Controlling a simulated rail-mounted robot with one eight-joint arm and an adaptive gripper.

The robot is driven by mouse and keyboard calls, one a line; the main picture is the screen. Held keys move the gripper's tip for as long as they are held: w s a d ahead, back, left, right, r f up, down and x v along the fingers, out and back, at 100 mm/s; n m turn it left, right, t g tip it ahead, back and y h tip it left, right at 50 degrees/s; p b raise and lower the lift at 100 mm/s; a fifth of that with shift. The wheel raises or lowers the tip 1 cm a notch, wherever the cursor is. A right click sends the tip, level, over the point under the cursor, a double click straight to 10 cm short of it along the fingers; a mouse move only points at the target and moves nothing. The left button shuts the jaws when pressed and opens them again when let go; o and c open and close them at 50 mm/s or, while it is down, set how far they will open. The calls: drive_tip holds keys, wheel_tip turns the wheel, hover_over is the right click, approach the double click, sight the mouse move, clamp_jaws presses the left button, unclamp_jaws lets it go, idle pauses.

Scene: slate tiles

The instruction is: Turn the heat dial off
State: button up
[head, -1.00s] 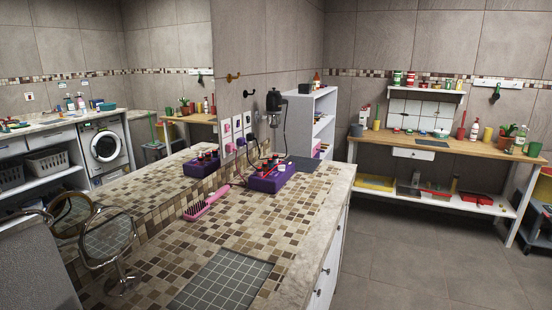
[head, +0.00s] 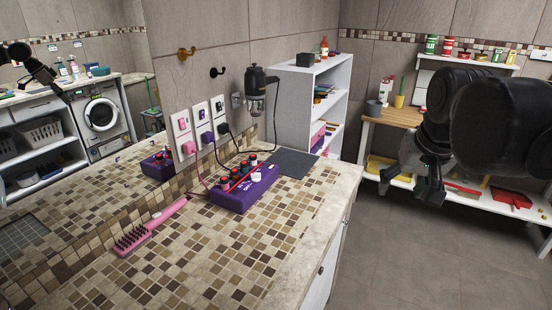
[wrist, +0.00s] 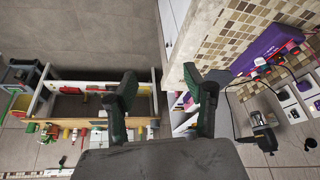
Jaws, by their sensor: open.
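A purple unit (head: 232,196) sits on the tiled counter against the mirrored wall, with several red-and-black rollers or knobs on top. A small white round piece (head: 256,177) on its top looks like a dial; its setting is too small to read. The purple unit also shows upside down at the upper right of the wrist view (wrist: 262,48). My gripper (head: 428,190) hangs to the right of the counter, over the floor, well apart from the purple unit. In the wrist view its two fingers (wrist: 160,85) are spread with nothing between them.
A pink brush (head: 148,228) lies on the counter left of the unit. A black appliance (head: 256,88) hangs on the wall near outlets with cords. A dark mat (head: 283,163) and white shelf (head: 308,100) stand behind. The counter's front right is clear.

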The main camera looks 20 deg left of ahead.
drive_tip(key=w+a+r+g+p, duration=0.1)
drive_tip(key=w+a+r+p, duration=0.3)
drive_tip(key=w+a, duration=0.5)
drive_tip(key=n+g+p, duration=0.3)
drive_tip(key=g+p, duration=0.1)
drive_tip(key=p, duration=0.5)
hover_over(256, 177)
wheel_tip(256, 177, down, 10)
drive_tip(key=shift+h, duration=0.4)
drive_tip(key=f+p, duration=0.1)
drive_tip(key=f, duration=0.7)
drive_tip(key=f+p, duration=0.1)
drive_tip(key=f, duration=0.4)
drive_tip(key=shift+w+a+p, duration=0.15)
drive_tip(key=shift+w+p, duration=0.1)
drive_tip(key=shift+p, duration=0.1)
drive_tip(key=c, duration=1.1)
